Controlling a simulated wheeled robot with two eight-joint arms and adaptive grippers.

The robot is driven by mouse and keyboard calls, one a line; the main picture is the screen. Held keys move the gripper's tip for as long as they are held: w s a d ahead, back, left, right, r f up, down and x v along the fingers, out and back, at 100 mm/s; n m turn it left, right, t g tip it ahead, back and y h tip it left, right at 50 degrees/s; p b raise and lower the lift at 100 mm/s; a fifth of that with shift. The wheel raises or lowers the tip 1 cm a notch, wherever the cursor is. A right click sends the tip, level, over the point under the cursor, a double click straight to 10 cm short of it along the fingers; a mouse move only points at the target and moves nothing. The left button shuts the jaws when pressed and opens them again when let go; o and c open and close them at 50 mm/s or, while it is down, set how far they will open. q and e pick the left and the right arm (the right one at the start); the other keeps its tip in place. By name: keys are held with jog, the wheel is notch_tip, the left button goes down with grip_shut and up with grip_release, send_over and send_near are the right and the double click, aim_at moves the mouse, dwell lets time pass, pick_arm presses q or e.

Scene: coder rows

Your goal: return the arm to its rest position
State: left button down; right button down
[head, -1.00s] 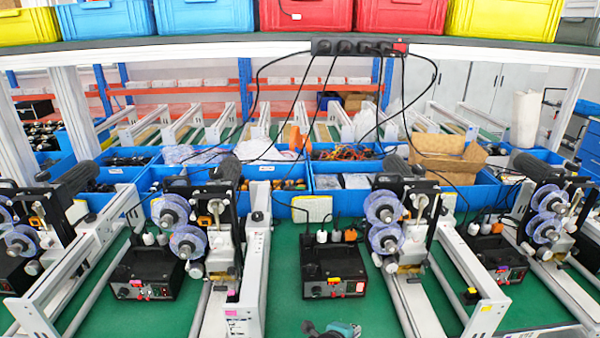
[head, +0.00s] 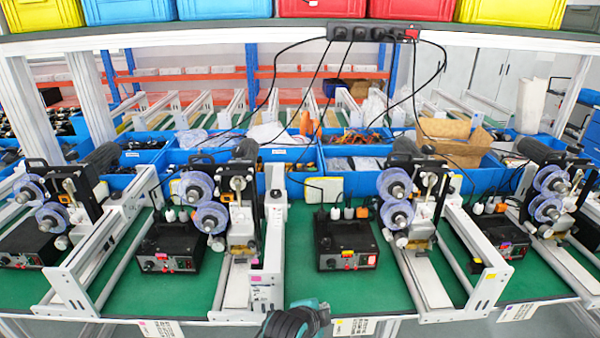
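A teal and black part (head: 296,320) shows at the bottom edge of the head view, just right of a white rail's front end and in front of the table edge. It looks like a piece of one of my arms, but I cannot tell which. No fingers can be made out on it, and it is cut off by the frame. I see no other arm part. Neither gripper can be identified, and no held object shows.
Coder machines with clear reels (head: 211,218) stand in a row on the green table (head: 300,283), with black control boxes (head: 345,243) between white rails. Blue bins (head: 291,155) line the back. A power strip (head: 372,33) hangs above, its cables dangling. Coloured crates sit on the shelf.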

pick_arm(q)
jog(key=s+a+r+n+y, duration=0.1)
jog(key=s+a+n, duration=0.4)
jog(key=a, duration=0.3)
jog(key=s+a+r+n+y, duration=0.2)
jog(key=s+a+n, duration=0.3)
jog(key=a+n, duration=0.1)
jog(key=s+a+r+n+g+y, duration=0.1)
jog(key=s+a+n, duration=0.3)
jog(key=a, duration=0.5)
jog(key=shift+s+a+r+n, duration=0.35)
jog(key=shift+s+r+n, duration=0.05)
jog(key=shift+n, duration=0.8)
